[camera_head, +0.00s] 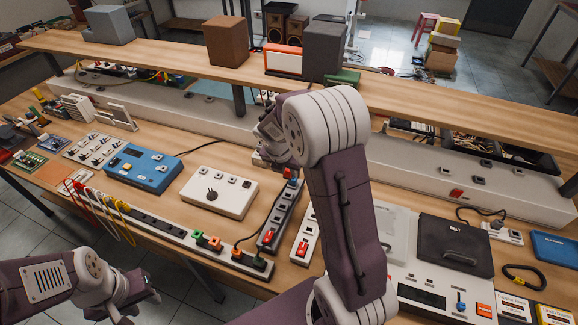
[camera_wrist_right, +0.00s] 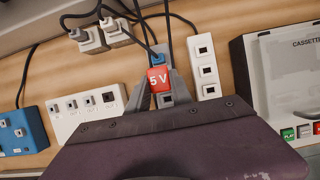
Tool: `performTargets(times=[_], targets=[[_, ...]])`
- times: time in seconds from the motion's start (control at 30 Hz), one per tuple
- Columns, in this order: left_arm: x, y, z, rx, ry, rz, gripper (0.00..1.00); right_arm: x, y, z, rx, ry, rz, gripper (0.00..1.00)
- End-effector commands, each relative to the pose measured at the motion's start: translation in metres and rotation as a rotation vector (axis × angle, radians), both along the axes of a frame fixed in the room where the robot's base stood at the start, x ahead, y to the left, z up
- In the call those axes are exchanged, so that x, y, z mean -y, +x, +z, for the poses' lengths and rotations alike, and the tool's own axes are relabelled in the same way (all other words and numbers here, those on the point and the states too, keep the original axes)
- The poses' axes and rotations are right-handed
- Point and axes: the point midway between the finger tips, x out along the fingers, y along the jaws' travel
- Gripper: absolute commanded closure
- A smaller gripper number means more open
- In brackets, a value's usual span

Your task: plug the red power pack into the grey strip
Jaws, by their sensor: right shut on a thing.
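The red power pack (camera_wrist_right: 159,80), marked 5 V, sits between the two fingers of my right gripper (camera_wrist_right: 161,87), which is shut on it. The pack is over the grey strip (camera_wrist_right: 167,99) in the right wrist view; whether it touches the strip or hangs above it I cannot tell. A blue plug (camera_wrist_right: 158,59) is just beyond the pack on the strip. In the head view the grey strip (camera_head: 283,213) lies lengthwise on the bench, its far end partly hidden by my right arm. My left gripper (camera_head: 136,299) is low at the left, away from the strip; its opening is unclear.
A white strip (camera_wrist_right: 207,68) stands close right of the grey strip. A white box (camera_head: 218,193) and a blue box (camera_head: 143,168) lie to the left. Cables and white plugs (camera_wrist_right: 90,40) crowd the far side. A long socket strip (camera_head: 170,229) runs along the front edge.

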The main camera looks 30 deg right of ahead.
Motion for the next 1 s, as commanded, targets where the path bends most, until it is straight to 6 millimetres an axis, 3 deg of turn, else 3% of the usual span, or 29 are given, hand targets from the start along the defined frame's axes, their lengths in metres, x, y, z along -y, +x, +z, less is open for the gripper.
performTargets(times=[0.27, 0.8, 1.0], targets=[[0.0, 0.0, -0.013, 0.0, 0.0, 0.0, 0.64, 0.0, 0.0, -0.012, 0.0, 0.0, 0.0, 1.0], [0.0, 0.0, -0.078, 0.0, 0.0, 0.0, 0.64, 0.0, 0.0, -0.068, 0.0, 0.0, 0.0, 1.0], [0.0, 0.0, -0.092, 0.0, 0.0, 0.0, 0.64, 0.0, 0.0, -0.079, 0.0, 0.0, 0.0, 1.0]])
